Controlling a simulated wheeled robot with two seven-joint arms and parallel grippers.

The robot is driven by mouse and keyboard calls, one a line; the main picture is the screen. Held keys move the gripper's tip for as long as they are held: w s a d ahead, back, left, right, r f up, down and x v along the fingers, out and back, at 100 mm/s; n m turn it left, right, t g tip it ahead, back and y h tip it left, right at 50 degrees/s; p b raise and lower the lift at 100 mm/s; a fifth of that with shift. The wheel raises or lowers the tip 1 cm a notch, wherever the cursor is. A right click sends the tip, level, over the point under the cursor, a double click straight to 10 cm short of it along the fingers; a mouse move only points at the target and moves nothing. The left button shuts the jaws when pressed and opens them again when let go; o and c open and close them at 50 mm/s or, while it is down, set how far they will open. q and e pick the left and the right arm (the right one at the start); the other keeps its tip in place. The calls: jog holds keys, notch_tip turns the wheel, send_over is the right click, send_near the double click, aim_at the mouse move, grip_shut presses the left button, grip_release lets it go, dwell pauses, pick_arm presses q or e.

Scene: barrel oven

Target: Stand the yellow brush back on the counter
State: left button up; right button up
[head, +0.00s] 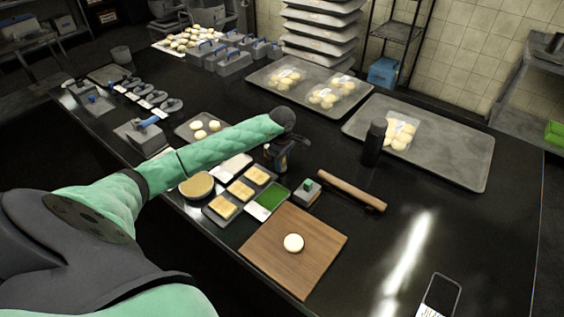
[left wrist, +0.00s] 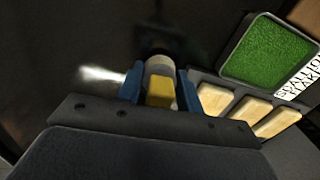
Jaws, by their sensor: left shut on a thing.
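My left gripper (head: 280,156) is over the dark counter (head: 330,150), just behind the small trays. Its blue fingers are shut on the yellow brush (left wrist: 160,92), which shows between them in the left wrist view as a yellow block with a pale rounded part beyond it. In the head view the gripper mostly hides the brush. I cannot tell whether its lower end touches the counter. My right gripper is out of view.
A green-filled tray (head: 268,200) and trays of pale slabs lie in front of the gripper. A rolling pin (head: 346,188), a wooden board (head: 294,264) with a dough round, and a dark bottle (head: 374,142) are nearby.

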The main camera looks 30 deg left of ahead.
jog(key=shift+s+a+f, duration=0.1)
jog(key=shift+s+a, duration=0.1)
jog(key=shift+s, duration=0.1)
pick_arm(q)
jog(key=shift+f, duration=0.2)
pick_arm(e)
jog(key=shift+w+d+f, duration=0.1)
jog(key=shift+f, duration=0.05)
pick_arm(q)
jog(key=shift+f+b, duration=0.4)
jog(key=shift+b, duration=0.2)
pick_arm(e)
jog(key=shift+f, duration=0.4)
pick_arm(q)
jog(key=o, duration=1.1)
jog(key=shift+o, duration=0.2)
jog(key=shift+f, duration=0.1)
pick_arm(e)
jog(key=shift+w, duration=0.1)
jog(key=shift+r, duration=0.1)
